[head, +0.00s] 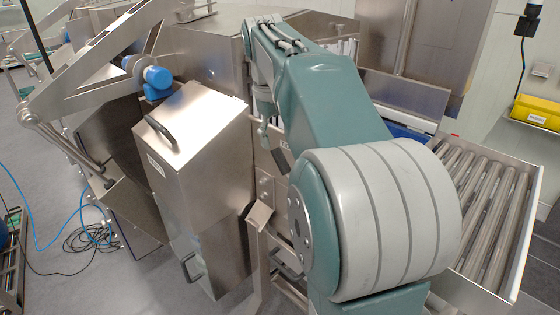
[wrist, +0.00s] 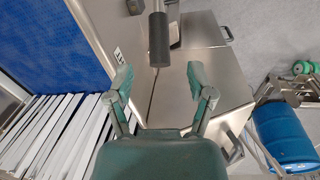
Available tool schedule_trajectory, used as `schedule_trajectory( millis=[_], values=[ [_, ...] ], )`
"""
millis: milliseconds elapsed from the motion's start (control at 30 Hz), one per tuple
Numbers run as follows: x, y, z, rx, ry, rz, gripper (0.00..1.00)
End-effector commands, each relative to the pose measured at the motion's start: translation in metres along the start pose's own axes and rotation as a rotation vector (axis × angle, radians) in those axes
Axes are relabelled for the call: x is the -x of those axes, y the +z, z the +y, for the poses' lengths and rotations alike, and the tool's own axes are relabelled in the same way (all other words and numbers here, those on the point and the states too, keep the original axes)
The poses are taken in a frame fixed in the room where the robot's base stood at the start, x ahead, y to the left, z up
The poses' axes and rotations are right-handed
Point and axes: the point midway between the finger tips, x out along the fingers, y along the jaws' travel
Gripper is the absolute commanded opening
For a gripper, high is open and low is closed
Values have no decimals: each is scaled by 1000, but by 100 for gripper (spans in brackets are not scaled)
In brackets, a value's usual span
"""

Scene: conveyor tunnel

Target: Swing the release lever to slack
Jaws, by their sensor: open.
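In the wrist view a dark cylindrical grip on a thin metal rod hangs in from the top edge; it looks like the release lever (wrist: 158,40). My gripper (wrist: 160,84) is open and empty, its two green fingers apart. The lever's grip shows above the gap between the fingertips, roughly centred. I see no contact, and I cannot tell the distance in depth. The lever's pivot is out of the wrist view. In the head view my green and grey arm reaches over the machine and hides much of it; I cannot make out the lever there.
A steel cabinet (head: 195,165) with handles stands left of my arm. A blue motor (head: 157,78) sits above it. A blue cable (head: 40,235) lies on the left floor. White slats (wrist: 50,130) show in the wrist view.

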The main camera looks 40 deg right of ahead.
Motion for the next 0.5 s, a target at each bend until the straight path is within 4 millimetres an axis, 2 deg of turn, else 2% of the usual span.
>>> schedule_trajectory(
  millis=[100, 300, 500],
  values=[
    [-23, 1, 0, -1, -2, -3, 69],
    [-55, 0, 0, 0, -1, -1, 69],
    [-69, 0, 0, 0, 0, 1, 69]
  ],
)
